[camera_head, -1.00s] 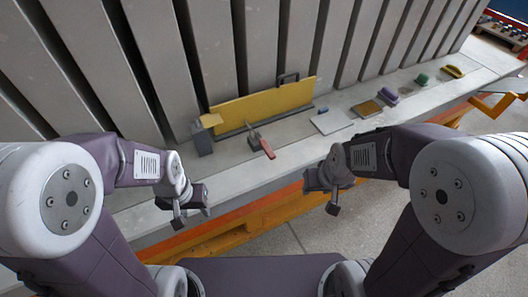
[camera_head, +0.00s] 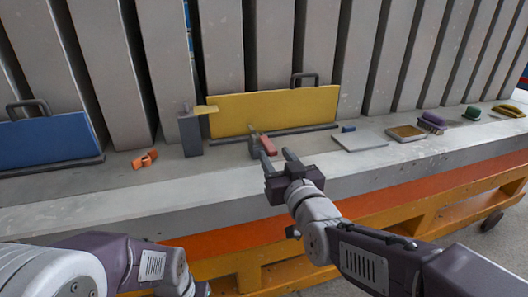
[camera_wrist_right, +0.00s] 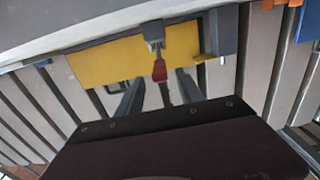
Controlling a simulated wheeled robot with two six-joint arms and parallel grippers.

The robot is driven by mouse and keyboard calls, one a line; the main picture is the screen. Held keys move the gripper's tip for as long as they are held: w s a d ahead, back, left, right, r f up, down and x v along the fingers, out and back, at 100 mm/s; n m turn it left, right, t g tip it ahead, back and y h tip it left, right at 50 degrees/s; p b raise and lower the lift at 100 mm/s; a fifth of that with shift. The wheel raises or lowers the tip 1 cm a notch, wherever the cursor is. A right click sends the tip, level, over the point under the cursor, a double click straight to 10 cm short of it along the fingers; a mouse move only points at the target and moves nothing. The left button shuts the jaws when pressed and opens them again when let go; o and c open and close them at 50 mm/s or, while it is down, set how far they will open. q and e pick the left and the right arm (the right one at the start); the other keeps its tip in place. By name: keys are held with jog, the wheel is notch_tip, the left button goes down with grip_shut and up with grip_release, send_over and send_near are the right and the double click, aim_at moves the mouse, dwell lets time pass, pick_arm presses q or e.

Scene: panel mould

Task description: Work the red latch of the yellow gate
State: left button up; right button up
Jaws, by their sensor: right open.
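The yellow gate (camera_head: 285,108) stands upright on the grey ledge, with a dark handle on top and a grey post at its left end. The red latch handle (camera_head: 268,145) sticks out in front of it from a grey mount. My right gripper (camera_head: 273,152) is open at the latch, its fingers pointing towards the gate. In the right wrist view, the red handle (camera_wrist_right: 160,70) appears between the two open fingers (camera_wrist_right: 159,80); contact cannot be told. My left arm shows at the lower left, its fingers out of frame.
A blue panel (camera_head: 45,140) and an orange piece (camera_head: 145,159) are on the ledge at left. A pale plate (camera_head: 358,140), a small blue block (camera_head: 348,128), a brown block (camera_head: 406,132) and purple (camera_head: 432,121), green (camera_head: 472,113) and yellow (camera_head: 508,110) pieces are at right. Grey slabs stand behind.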

aim_at(264, 138)
jog(key=shift+w+a, duration=0.1)
jog(key=shift+w, duration=0.2)
jog(key=b+x, duration=0.1)
jog(key=x, duration=0.7)
jog(key=shift+w+b, duration=0.2)
jog(key=shift+b, duration=0.1)
grip_shut()
dwell(0.8)
